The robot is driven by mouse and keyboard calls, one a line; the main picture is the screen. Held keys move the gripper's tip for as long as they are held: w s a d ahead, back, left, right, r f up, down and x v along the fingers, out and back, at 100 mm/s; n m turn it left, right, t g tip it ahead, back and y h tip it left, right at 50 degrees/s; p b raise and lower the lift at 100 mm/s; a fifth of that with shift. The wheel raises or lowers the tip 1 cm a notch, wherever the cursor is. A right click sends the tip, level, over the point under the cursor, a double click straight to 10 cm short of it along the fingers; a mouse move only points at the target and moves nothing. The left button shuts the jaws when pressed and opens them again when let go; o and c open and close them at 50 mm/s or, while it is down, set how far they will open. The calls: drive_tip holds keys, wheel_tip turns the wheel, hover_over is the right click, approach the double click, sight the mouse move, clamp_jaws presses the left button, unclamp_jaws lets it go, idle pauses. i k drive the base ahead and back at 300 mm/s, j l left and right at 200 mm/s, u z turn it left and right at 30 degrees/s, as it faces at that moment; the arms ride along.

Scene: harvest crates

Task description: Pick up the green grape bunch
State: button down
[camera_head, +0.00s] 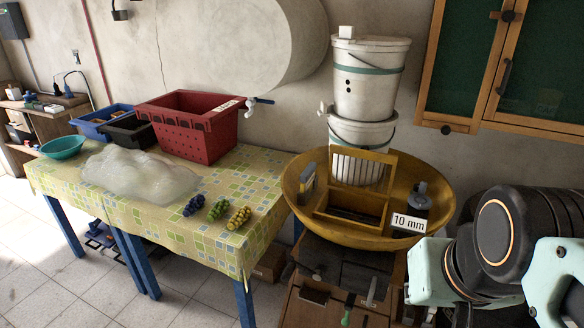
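The green grape bunch (219,210) lies on the patterned tablecloth near the front edge of the table (165,215). It is the middle one of three small bunches in a row. A dark blue bunch (193,205) lies just to its left and a yellow bunch (239,217) just to its right, with small gaps between them. Part of my arm shows at the far right, well away from the grapes. My gripper's fingers are not in view.
Crumpled clear plastic (135,175) lies left of the grapes. A red crate (205,140), black crate (128,131), blue crate (92,124) and teal bowl (62,147) stand behind. A yellow basin (295,190) with white buckets (368,85) behind it stands right of the table.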

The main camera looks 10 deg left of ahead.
sight(220, 208)
drive_tip(key=i+j+u, duration=0.15)
drive_tip(key=u, duration=0.3)
drive_tip(key=i+j+u, duration=0.15)
drive_tip(key=u, duration=0.35)
drive_tip(key=i+j, duration=0.4)
drive_tip(key=i+j+u, duration=0.15)
drive_tip(key=i+j, duration=0.3)
drive_tip(key=i, duration=0.2)
drive_tip(key=i+l+u, duration=0.15)
drive_tip(key=k+l, duration=0.05)
